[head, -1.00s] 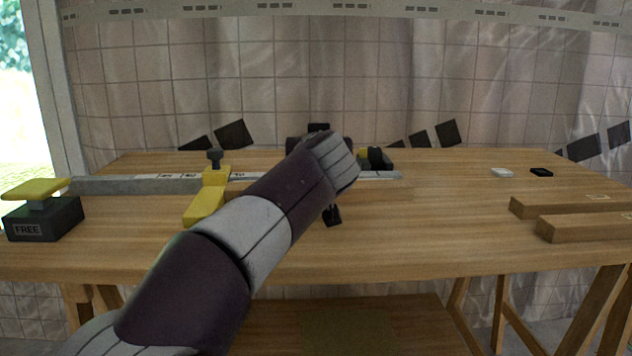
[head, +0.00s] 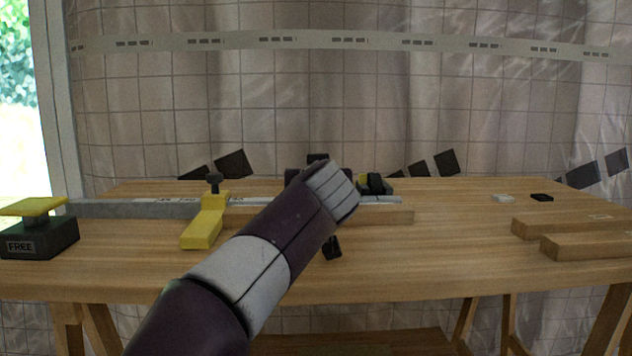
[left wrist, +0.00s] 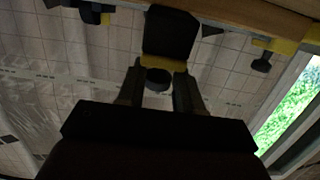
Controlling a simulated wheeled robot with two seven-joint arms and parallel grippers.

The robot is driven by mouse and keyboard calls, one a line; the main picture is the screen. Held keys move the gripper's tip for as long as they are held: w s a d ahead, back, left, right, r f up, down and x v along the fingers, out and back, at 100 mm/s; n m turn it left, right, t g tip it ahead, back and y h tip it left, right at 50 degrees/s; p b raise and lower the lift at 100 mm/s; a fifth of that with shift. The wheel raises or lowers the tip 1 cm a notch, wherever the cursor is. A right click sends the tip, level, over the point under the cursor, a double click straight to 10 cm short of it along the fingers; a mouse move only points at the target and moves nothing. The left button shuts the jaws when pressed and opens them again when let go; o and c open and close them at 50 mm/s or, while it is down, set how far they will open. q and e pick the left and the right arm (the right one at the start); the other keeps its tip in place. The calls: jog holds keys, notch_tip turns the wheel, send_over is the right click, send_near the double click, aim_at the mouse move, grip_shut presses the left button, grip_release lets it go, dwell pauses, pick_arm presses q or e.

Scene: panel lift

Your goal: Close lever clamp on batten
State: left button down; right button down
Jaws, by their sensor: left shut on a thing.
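My left arm crosses the middle of the head view, and its wrist hides most of my left gripper (head: 318,172). In the left wrist view my left gripper (left wrist: 158,82) is shut on a black clamp part with a yellow band (left wrist: 168,32), seemingly a lever. The wooden batten (head: 385,215) lies along the grey bar (head: 130,208), partly behind my wrist. A yellow clamp (head: 204,229) with a black knob sits across the bar left of my wrist. Another black and yellow piece (head: 376,184) shows just right of my wrist. My right gripper is not in view.
A dark block marked FREE with a yellow top (head: 38,240) stands at the table's left end. Two wooden pieces (head: 590,246) lie at the right, with a white item (head: 503,198) and a black item (head: 541,197) behind them. The table (head: 455,235) is clear right of centre.

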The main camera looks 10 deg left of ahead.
pick_arm(q)
jog(key=shift+w+f, duration=0.25)
jog(key=shift+f, duration=0.8)
jog(key=c, duration=0.8)
grip_release()
jog(key=shift+d, duration=0.1)
jog(key=shift+s+d+r, duration=0.15)
jog(key=shift+r, duration=0.3)
jog(key=shift+s+f+b, duration=0.1)
jog(key=shift+s+b, duration=0.05)
jog(key=shift+b, duration=0.15)
jog(key=b+v, duration=0.3)
jog(key=v, duration=0.4)
jog(key=shift+s+b, duration=0.35)
jog(key=shift+b, duration=0.05)
jog(key=p+v, duration=0.4)
jog(key=v, duration=0.2)
jog(key=shift+s+d, duration=0.1)
jog(key=shift+s, duration=0.25)
